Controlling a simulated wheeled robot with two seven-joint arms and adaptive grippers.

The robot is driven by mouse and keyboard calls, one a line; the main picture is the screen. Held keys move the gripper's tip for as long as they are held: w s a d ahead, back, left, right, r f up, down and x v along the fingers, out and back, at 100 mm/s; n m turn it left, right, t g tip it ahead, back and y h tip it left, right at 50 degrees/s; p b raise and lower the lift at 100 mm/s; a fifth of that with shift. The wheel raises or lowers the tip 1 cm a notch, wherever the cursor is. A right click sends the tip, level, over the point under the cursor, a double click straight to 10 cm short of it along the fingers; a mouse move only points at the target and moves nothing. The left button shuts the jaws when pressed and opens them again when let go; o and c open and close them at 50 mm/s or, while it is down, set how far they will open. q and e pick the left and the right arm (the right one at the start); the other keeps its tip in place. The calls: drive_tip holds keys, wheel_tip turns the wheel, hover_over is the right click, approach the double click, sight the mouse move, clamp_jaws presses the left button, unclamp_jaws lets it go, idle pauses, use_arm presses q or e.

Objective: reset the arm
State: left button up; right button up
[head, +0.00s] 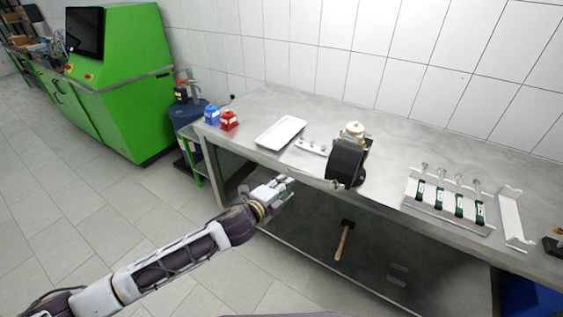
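My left arm (170,262) reaches in from the lower left. Its gripper (285,184) hangs in front of the steel workbench's front edge, below and left of the black pump-like device. I see nothing held in it. The fingertips are small and seen at an angle, so I cannot tell whether they are apart. My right arm and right gripper are not in view.
The steel workbench (390,140) carries a white tray (280,132), a black device (347,163), a white rack (450,212) with green-labelled parts, and red (229,121) and blue (211,115) containers. A hammer (344,240) lies on the lower shelf. A green machine (120,85) stands left.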

use_arm(q)
drive_tip(key=shift+n, duration=0.3)
